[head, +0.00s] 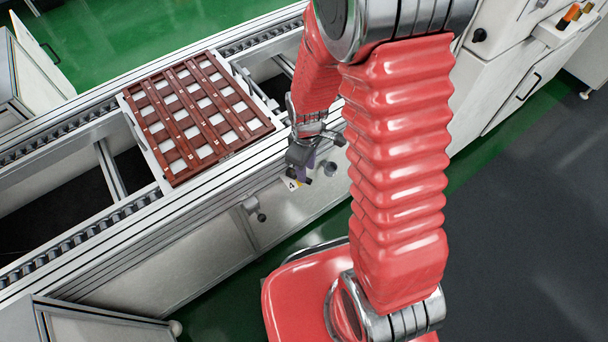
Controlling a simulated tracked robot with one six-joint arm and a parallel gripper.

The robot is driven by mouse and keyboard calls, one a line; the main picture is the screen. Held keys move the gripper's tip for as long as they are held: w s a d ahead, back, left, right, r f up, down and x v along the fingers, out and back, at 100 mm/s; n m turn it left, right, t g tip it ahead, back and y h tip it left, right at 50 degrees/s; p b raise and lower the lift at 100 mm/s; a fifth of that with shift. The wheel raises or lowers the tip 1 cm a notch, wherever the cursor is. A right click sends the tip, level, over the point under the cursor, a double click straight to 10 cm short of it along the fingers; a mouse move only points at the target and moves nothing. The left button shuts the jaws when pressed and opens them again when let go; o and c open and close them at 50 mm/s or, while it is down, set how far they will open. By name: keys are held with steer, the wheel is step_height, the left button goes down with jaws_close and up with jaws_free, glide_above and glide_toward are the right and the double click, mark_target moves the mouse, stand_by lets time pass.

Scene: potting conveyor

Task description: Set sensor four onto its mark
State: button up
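My gripper (311,164) hangs beside the near side wall of the conveyor, fingers downward. A small purple piece (303,172), which looks like the sensor, shows between its dark fingers, which appear shut on it. The fingers hide much of the piece, and I cannot read a number on it. A small white and yellow label with a 4 (291,185), which looks like the mark, shows just below and left of the fingers, partly covered. I cannot tell whether the purple piece touches the wall.
The conveyor (110,222) runs diagonally, carrying a red-brown slatted tray (190,150) with white cells. A small grey fitting (254,208) sticks out of the side wall left of the label. A white cabinet (520,65) stands at the right. Dark floor (520,220) lies open at the right.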

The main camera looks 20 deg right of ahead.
steer(key=shift+f, duration=2)
steer(key=shift+c, duration=0.7)
jaws_close()
